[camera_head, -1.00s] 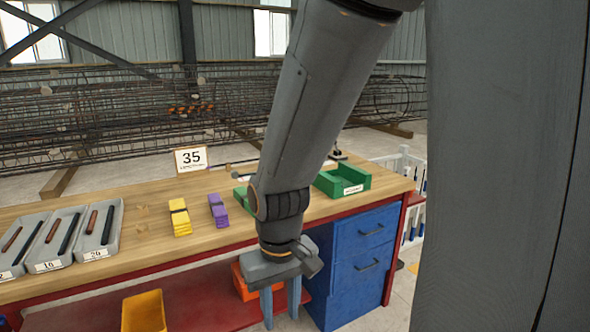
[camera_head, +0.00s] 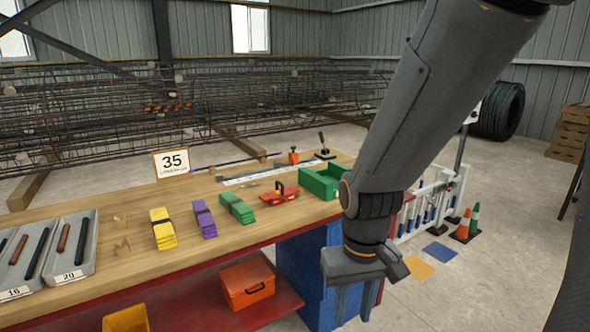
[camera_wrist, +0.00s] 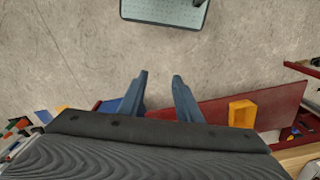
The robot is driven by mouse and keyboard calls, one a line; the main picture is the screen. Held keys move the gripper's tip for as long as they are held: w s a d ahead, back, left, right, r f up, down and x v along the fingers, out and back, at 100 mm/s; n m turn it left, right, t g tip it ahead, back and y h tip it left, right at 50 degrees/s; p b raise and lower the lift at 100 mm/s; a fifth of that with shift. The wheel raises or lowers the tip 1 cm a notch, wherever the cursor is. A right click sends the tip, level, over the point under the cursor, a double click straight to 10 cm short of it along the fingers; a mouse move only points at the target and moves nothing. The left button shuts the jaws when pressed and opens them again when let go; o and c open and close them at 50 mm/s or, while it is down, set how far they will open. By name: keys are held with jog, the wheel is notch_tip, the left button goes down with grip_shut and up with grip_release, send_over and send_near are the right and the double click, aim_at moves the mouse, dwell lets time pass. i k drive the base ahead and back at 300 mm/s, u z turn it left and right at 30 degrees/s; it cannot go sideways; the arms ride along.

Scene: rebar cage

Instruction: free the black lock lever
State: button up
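A small black upright lever (camera_head: 322,143) stands on a dark base at the far right of the wooden bench (camera_head: 130,270). I cannot tell whether it is the lock lever. A red device (camera_head: 283,196) with a small handle lies on the bench left of the green tray; its details are too small to read. My gripper (camera_head: 356,305) hangs fingers down in front of the bench's right end, apart from both. In the wrist view its two fingers (camera_wrist: 159,78) are spread with nothing between them, over floor.
A green tray (camera_head: 322,184), green, purple and yellow stacks, and grey trays of bars (camera_head: 72,262) are on the bench. A blue cabinet (camera_head: 302,265) and red lower shelf are below. White rack (camera_head: 432,202) and cones (camera_head: 466,224) stand right. Floor beyond is open.

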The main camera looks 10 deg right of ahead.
aim_at(321, 135)
jog(key=z, duration=0.6)
jog(key=i, duration=0.55)
jog(key=z, duration=0.8)
jog(key=i, duration=0.6)
jog(key=u, duration=0.65)
jog(key=i, duration=0.55)
jog(key=u, duration=0.75)
jog(key=i, duration=0.5)
jog(key=z, duration=0.05)
